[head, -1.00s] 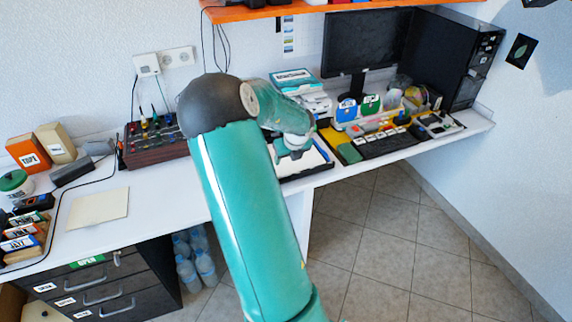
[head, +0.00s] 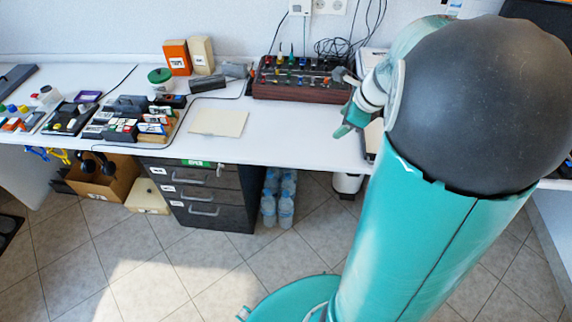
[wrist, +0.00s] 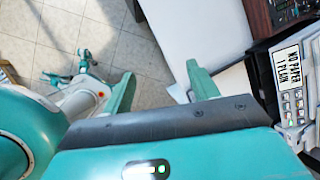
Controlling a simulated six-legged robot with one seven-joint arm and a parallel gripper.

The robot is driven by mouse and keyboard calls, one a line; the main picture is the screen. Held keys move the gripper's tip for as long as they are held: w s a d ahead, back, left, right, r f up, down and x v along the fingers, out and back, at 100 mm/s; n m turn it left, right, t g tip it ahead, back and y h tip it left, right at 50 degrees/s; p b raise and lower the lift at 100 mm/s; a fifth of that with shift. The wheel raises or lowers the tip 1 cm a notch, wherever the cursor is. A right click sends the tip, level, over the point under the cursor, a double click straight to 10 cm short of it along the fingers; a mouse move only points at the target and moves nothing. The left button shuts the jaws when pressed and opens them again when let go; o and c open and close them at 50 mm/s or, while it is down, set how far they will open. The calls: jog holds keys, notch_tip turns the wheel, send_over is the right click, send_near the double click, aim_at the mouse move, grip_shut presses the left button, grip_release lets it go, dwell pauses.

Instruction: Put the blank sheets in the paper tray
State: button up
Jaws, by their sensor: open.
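A flat cream stack of blank sheets (head: 218,122) lies on the white desk, left of my arm in the head view. My gripper (head: 347,104) hangs over the desk to the right of the sheets, open and empty, apart from them. In the wrist view my gripper (wrist: 162,88) shows its two teal fingers spread with nothing between them. A machine with a "NO PAPER / PLAIN" label (wrist: 289,66) stands at the right of the wrist view. A pale, dark-edged thing (head: 373,137), perhaps the paper tray, is mostly hidden behind my arm.
A dark red rack of tools (head: 300,85) stands behind the gripper, with loose cables beside it. Bare desk lies between sheets and gripper. Drawers (head: 205,190) stand below.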

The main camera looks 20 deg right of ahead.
jog(key=s+a+r+n, duration=0.3)
jog(key=s+a+n, duration=0.2)
jog(key=a+n, duration=0.2)
jog(key=s+a+r+n+h, duration=0.1)
jog(key=s+a+r+n, duration=0.2)
jog(key=a+n, duration=0.5)
jog(key=s+a+r+n, duration=0.3)
jog(key=s+a+n, duration=0.3)
jog(key=n, duration=0.5)
jog(key=shift+s+a+r, duration=0.2)
jog(key=shift+s+a, duration=0.1)
jog(key=shift+a, duration=0.8)
jog(key=c, duration=0.5)
jog(key=shift+d, duration=0.1)
jog(key=shift+d, duration=0.1)
